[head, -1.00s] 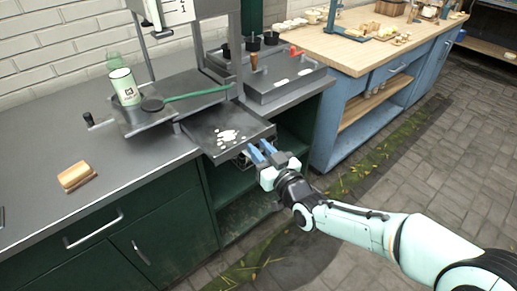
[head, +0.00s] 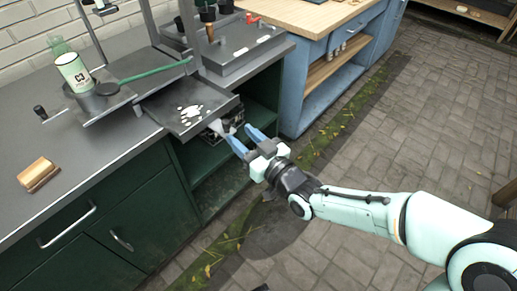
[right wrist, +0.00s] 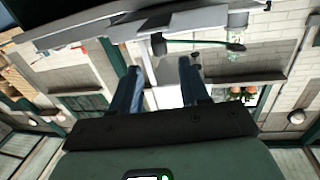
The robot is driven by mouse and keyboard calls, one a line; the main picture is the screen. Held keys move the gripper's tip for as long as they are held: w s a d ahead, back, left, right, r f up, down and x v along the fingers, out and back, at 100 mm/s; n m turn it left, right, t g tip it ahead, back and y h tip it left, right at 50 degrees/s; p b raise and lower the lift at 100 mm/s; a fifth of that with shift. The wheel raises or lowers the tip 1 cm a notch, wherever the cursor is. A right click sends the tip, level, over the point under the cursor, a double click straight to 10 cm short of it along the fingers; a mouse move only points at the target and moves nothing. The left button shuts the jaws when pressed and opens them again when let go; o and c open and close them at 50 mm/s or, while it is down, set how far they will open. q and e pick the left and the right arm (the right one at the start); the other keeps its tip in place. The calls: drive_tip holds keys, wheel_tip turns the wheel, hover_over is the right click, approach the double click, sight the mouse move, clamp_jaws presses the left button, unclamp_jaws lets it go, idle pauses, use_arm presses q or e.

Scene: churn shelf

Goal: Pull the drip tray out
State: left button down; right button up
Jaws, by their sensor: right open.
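The drip tray (head: 170,114), a dark flat square tray with pale splashes on it, sticks out past the front edge of the grey counter, below the machine. My right gripper (head: 236,135) is open and empty, just off the tray's front right corner, with its two blue fingers spread apart. The fingertips look slightly below and in front of the tray edge; contact cannot be told. In the right wrist view the open fingers (right wrist: 160,75) have nothing clearly between them, and a grey edge shows beyond. My left gripper is not in view.
A green-and-white cup (head: 73,72) and a green-handled tool (head: 150,72) rest on the machine's base. A wooden block (head: 38,174) lies on the counter (head: 95,150). A blue bench (head: 330,75) stands to the right. Paved floor (head: 420,120) is clear.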

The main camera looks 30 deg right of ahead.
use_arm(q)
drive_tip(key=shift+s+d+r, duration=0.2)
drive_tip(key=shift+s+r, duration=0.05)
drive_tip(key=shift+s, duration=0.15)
use_arm(e)
drive_tip(key=s+d, duration=0.1)
drive_tip(key=s, duration=0.5)
drive_tip(key=shift+w+d, duration=0.1)
